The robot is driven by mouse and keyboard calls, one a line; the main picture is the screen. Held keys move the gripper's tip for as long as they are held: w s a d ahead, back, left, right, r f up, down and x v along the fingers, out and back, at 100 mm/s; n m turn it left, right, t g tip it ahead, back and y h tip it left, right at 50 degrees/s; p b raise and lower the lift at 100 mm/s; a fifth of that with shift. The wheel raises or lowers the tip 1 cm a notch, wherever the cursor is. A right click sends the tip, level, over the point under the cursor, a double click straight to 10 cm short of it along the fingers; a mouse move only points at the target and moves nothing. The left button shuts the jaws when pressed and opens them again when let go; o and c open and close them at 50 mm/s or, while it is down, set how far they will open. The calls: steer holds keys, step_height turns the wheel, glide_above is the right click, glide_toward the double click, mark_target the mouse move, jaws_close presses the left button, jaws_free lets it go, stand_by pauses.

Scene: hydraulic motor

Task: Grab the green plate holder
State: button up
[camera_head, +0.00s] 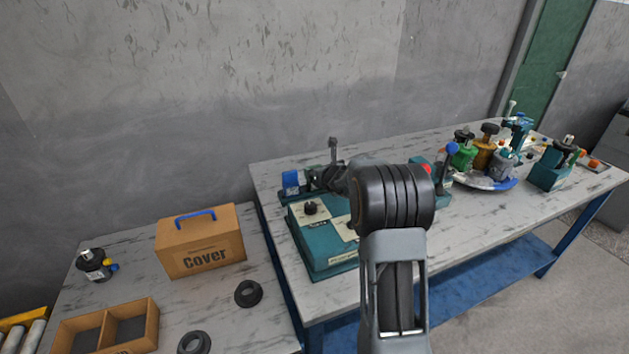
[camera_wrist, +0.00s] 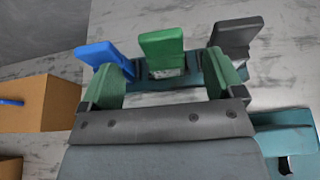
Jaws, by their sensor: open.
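The green plate holder (camera_wrist: 162,48) stands upright in the wrist view, between a blue holder (camera_wrist: 101,54) on the left and a dark grey holder (camera_wrist: 236,34) on the right. All three sit on a teal base. My gripper (camera_wrist: 163,66) is open, with its two green-padded fingers apart. The green holder appears between and beyond the fingertips; I cannot tell whether they touch it. In the head view my arm covers most of this spot. The blue holder (camera_head: 291,182) shows there, but I cannot make out the green one.
A teal box (camera_head: 320,247) with a black knob stands in front of the holders. A cardboard "Cover" box (camera_head: 201,243) and black rings (camera_head: 248,293) are on the left table. Several coloured parts stand around a round tray (camera_head: 486,182) at right. Bare tabletop (camera_head: 475,220) lies right of my arm.

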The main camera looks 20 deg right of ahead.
steer(key=shift+p+x, duration=0.7)
steer(key=shift+x, duration=1.8)
steer(key=shift+w+r, duration=0.1)
steer(key=shift+r, duration=0.05)
steer(key=shift+c, duration=0.3)
steer(key=c, duration=1.2)
